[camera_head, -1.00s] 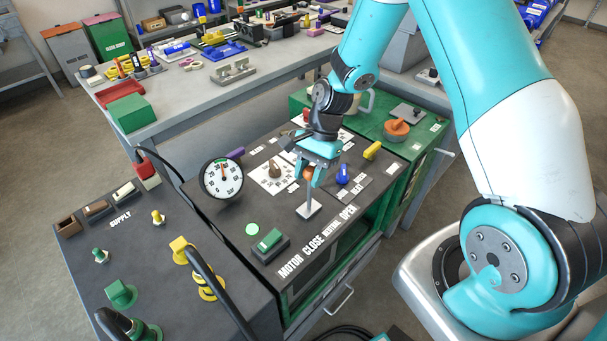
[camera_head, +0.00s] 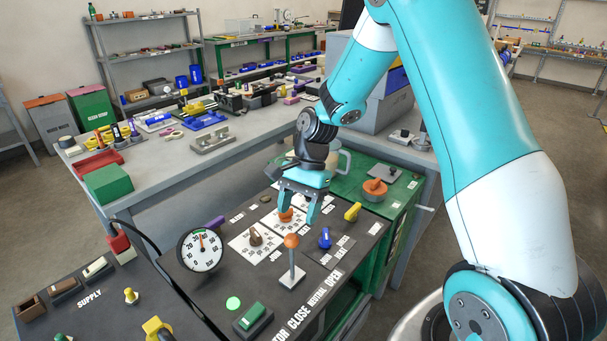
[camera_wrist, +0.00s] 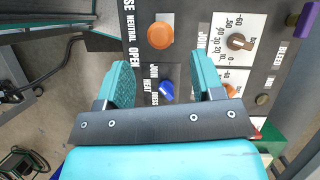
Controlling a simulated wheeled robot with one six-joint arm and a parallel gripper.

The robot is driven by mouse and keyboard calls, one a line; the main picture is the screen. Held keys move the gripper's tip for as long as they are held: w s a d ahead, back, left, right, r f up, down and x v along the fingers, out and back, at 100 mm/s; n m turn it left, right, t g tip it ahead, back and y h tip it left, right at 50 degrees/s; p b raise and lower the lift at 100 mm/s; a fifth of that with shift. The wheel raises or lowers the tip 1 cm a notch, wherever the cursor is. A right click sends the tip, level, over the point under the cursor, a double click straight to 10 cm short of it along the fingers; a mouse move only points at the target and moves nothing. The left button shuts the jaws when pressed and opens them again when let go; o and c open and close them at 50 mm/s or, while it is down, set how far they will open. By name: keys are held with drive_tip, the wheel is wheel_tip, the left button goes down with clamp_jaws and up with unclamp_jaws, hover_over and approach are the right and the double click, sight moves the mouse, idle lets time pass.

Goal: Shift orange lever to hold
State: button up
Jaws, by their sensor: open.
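An orange ball-topped lever (camera_head: 292,242) stands about upright on a pale base at the front of the dark panel, by the lettering CLOSE, NEUTRAL, OPEN. Its ball also shows at the top of the wrist view (camera_wrist: 160,35), beyond the fingertips. My gripper (camera_head: 297,214) is open and empty, pointing down behind the lever, apart from it. In the wrist view my gripper's fingers (camera_wrist: 162,72) are spread, with the blue knob (camera_wrist: 166,90) seen between them. A small orange knob (camera_head: 286,215) sits by the left finger. I cannot read a "hold" mark.
A brown knob (camera_head: 255,235), a yellow handle (camera_head: 353,211) and a pressure gauge (camera_head: 201,250) surround the lever. A green rocker switch (camera_head: 252,315) is in front. An orange-topped control (camera_head: 375,188) sits on the green panel behind. A cluttered grey bench stands beyond.

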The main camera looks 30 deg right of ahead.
drive_tip(key=v, duration=0.9)
drive_tip(key=shift+r, duration=0.25)
drive_tip(key=s+a+r+n+t, duration=0.1)
drive_tip(key=s+a+r+n, duration=0.6)
drive_tip(key=s+a+n, duration=0.45)
drive_tip(key=s+a+n+t, duration=0.1)
drive_tip(key=s+a+n, duration=0.3)
drive_tip(key=s+n, duration=0.4)
drive_tip(key=s, duration=0.3)
drive_tip(key=shift+s+a+r, duration=0.25)
drive_tip(key=shift+a, duration=0.05)
